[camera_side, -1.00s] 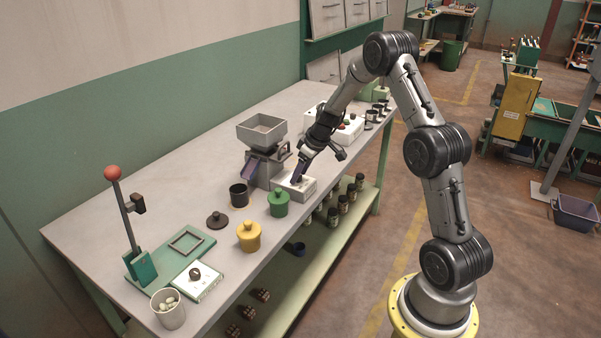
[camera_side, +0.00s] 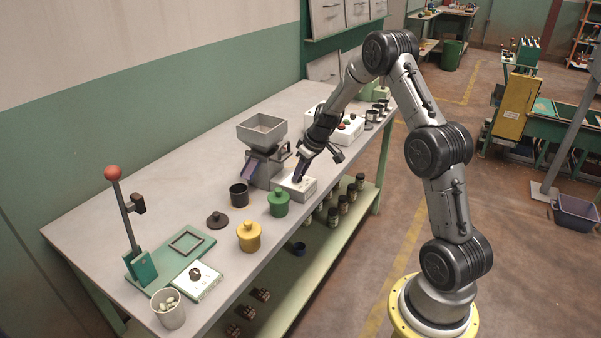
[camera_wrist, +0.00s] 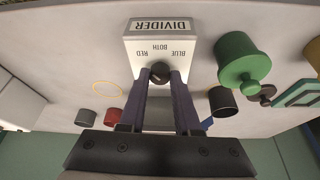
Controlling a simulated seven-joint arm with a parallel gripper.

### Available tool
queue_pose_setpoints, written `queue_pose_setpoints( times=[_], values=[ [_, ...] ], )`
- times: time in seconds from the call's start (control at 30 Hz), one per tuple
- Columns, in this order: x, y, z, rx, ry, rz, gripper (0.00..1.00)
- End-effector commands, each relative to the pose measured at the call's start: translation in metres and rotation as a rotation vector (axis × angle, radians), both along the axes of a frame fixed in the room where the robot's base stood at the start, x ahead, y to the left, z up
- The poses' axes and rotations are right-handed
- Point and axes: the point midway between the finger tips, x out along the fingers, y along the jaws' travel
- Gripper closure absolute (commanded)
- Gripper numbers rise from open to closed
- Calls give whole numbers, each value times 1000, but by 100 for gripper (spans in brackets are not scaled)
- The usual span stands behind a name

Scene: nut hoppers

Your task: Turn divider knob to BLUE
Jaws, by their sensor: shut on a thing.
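The divider box (camera_side: 303,194) is a small white box near the front edge of the bench. In the wrist view its label (camera_wrist: 161,26) reads DIVIDER upside down, with BLUE (camera_wrist: 184,54) on the right, BOTH in the middle and RED on the left. The dark round knob (camera_wrist: 160,70) sits just below these words. My gripper (camera_side: 298,178) is over the box, and in the wrist view its two fingers (camera_wrist: 160,78) are shut on the knob, one on each side. Which word the knob points to cannot be told.
A grey hopper (camera_side: 262,131) stands behind the box. A green lidded jar (camera_side: 278,203), a yellow jar (camera_side: 249,236) and a black cup (camera_side: 239,195) stand to its left. A white control box (camera_side: 347,131) with coloured buttons is behind the gripper.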

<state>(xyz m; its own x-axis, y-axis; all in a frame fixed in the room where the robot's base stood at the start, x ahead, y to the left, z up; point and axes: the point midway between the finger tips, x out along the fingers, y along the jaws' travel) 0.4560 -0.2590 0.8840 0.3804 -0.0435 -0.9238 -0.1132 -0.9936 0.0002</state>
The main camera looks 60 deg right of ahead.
Motion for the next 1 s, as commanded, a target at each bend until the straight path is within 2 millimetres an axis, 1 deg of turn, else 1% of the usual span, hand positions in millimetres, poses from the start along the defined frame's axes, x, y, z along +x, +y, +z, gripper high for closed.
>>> queue_pose_setpoints(
  times=[1.0],
  values=[
    [3,6,1,-3,1,-637,100]
  ],
)
